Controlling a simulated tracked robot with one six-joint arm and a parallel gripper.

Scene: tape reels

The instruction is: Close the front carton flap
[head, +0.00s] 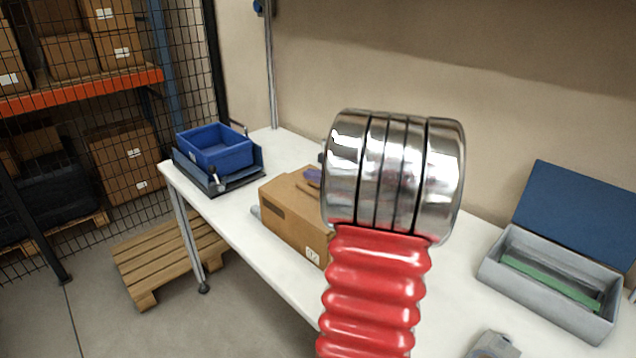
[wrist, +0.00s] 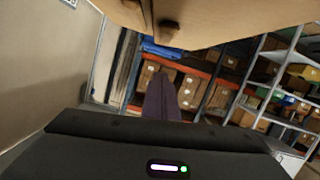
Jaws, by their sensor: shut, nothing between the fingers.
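The brown cardboard carton (head: 285,222) stands on the white table, its right part hidden behind my arm. Its near side shows a dark slot and a white label. In the wrist view brown cardboard (wrist: 215,20) fills the top edge, close to the camera. I cannot tell which flap that is, or how far the front flap stands open. My gripper's purple fingers (wrist: 165,98) are together with nothing between them.
A blue bin (head: 215,148) sits in a dark tray at the table's far left end. A grey box (head: 545,290) with a raised blue lid (head: 575,215) and a green strip inside stands at the right. White tabletop (head: 225,205) is bare left of the carton. A wall runs behind.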

